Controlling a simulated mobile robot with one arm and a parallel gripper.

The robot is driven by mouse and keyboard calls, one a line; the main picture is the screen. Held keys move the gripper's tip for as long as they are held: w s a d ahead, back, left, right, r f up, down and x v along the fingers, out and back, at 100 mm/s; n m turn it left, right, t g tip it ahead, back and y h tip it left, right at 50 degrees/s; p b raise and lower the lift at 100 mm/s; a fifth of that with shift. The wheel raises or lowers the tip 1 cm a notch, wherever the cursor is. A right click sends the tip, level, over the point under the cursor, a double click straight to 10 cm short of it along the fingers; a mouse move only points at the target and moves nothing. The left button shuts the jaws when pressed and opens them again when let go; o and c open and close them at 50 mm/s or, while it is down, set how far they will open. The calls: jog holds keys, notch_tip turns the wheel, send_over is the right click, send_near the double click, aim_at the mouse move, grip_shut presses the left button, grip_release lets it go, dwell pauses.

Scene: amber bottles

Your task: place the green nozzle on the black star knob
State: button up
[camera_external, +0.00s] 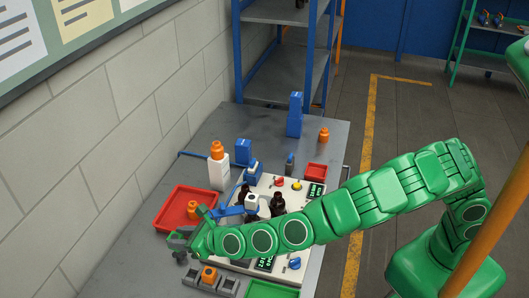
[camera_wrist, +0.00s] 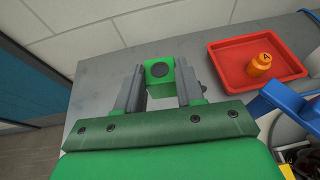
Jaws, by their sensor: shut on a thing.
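My gripper (camera_wrist: 160,80) is shut on a green block-shaped piece with a dark round hole, which I take to be the green nozzle (camera_wrist: 159,70). The piece sits between the two grey fingers, above the grey table. In the external view my gripper (camera_external: 182,242) is at the table's left side, in front of the red tray. I cannot make out the black star knob for certain in either view; small dark shapes near my gripper in the external view are too small to tell.
A red tray (camera_wrist: 222,67) with an orange bottle (camera_wrist: 260,66) lies right of my gripper in the wrist view. A white panel (camera_external: 262,186) with knobs and dark bottles stands mid-table. A white bottle with orange cap (camera_external: 219,170) stands behind the tray. A green tray (camera_external: 272,290) lies in front.

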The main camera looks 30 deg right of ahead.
jog(key=w+d+r+m+t+h, duration=0.3)
jog(key=d+r+m+h, duration=0.1)
jog(key=d+m+h, duration=0.15)
jog(key=m+h, duration=0.3)
send_over(181, 256)
notch_tip(181, 256, down, 13)
jog(key=shift+s+d, duration=0.15)
jog(key=shift+s, duration=0.05)
dwell(1.3)
jog(key=shift+f, duration=0.15)
jog(key=shift+w+f, duration=0.15)
jog(key=shift+f, duration=1.55)
